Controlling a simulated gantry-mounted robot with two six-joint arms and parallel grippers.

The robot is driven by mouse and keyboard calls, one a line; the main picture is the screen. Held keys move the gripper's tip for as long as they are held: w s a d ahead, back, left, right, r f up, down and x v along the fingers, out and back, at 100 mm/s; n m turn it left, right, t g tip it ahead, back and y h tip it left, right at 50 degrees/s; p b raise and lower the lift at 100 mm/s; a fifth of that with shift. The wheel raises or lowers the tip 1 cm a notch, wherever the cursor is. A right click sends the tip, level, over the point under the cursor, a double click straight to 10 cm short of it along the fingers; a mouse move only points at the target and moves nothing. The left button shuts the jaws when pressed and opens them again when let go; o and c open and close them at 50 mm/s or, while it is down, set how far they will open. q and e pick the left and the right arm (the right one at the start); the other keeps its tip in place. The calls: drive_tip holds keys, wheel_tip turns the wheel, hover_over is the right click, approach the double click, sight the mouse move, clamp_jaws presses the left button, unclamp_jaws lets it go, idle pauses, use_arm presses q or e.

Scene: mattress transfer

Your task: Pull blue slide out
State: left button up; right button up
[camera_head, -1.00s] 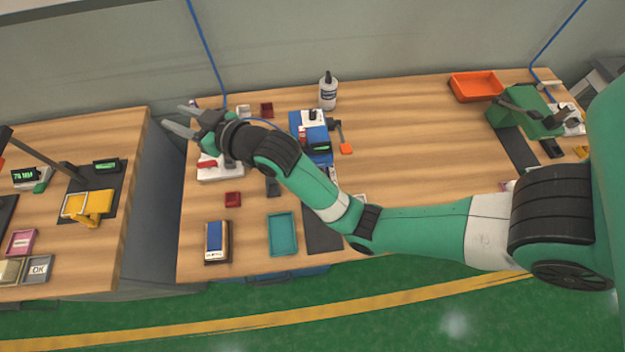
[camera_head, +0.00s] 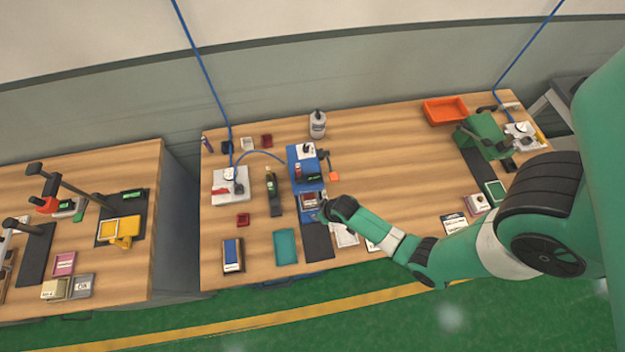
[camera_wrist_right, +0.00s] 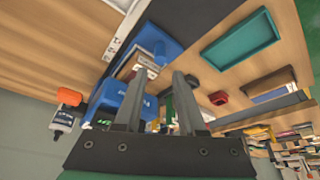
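The blue fixture (camera_head: 292,158) stands on the middle table, with a white-and-black part on top and a dark framed piece (camera_head: 311,199) at its near end. I cannot tell its sliding part from its body. My right gripper (camera_head: 323,210) is at the fixture's near right corner, its fingers mostly hidden by the wrist in the head view. In the right wrist view its two fingers (camera_wrist_right: 157,82) are apart, with the blue fixture (camera_wrist_right: 112,96) beside and beyond them. I cannot tell whether they touch it. My left gripper is not in view.
A teal tray (camera_head: 285,246) and a dark mat (camera_head: 317,241) lie near the front edge. A white bottle (camera_head: 317,124) stands behind the fixture, and an orange-ended tool (camera_head: 333,176) lies right of it. The table between there and the orange tray (camera_head: 445,110) is mostly clear.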

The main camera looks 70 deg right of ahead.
sight(312, 213)
drive_tip(key=b+x, duration=0.5)
drive_tip(key=x, duration=0.3)
drive_tip(key=shift+w+f, duration=0.15)
drive_tip(key=shift+f, duration=0.15)
drive_tip(key=shift+w+d+f, duration=0.1)
drive_tip(key=shift+w+f, duration=0.05)
drive_tip(key=shift+f, duration=0.1)
clamp_jaws()
idle(0.7)
